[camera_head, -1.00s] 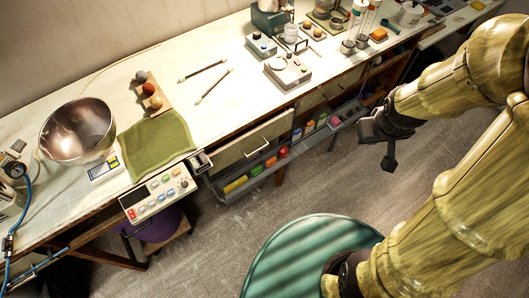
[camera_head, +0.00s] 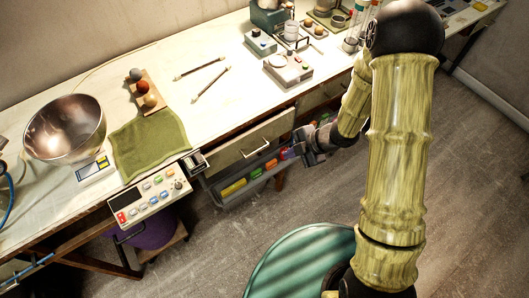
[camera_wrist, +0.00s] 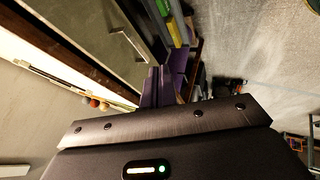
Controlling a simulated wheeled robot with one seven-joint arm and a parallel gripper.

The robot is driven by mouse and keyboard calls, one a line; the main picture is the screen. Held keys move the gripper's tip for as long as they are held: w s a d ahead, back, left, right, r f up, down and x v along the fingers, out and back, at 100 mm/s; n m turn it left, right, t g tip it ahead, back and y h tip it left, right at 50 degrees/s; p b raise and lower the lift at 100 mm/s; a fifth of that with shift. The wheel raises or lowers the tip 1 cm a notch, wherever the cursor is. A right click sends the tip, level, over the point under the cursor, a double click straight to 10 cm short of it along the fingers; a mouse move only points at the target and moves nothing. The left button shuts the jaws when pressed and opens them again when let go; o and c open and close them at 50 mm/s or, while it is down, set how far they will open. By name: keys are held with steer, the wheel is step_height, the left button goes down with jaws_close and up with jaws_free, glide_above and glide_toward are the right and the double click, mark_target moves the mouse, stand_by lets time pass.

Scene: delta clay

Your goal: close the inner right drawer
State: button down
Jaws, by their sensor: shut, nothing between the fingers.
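Pale drawer fronts sit under the worktable's front edge. The left one (camera_head: 250,146) has a bar handle and also shows in the wrist view (camera_wrist: 112,22). The right one (camera_head: 318,96) lies farther along the table, partly hidden behind my arm. I cannot tell from these views how far either drawer stands out. My gripper (camera_head: 311,152) is in front of the table, just right of the left drawer front, with nothing in it. In the wrist view its fingers (camera_wrist: 160,85) are together, close beside the drawer front and below its handle in the picture.
A low rail tray (camera_head: 214,200) with several coloured blocks runs below the drawers, close to my gripper. A control panel (camera_head: 151,200) juts from the table's front at left. The tabletop holds a bowl (camera_head: 65,128) and a green cloth (camera_head: 150,143). The floor in front is open.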

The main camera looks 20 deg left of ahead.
mark_target(251, 144)
steer(key=w+a+f+p, duration=0.2)
steer(key=w+a+f, duration=0.1)
steer(key=a+f, duration=0.5)
steer(key=shift+a, duration=0.5)
steer(key=w+a, duration=0.2)
steer(key=a, duration=0.1)
steer(key=shift+w+a, duration=0.25)
steer(key=shift+w, duration=0.1)
steer(key=shift+w+r, duration=0.15)
steer(key=shift+w, duration=0.1)
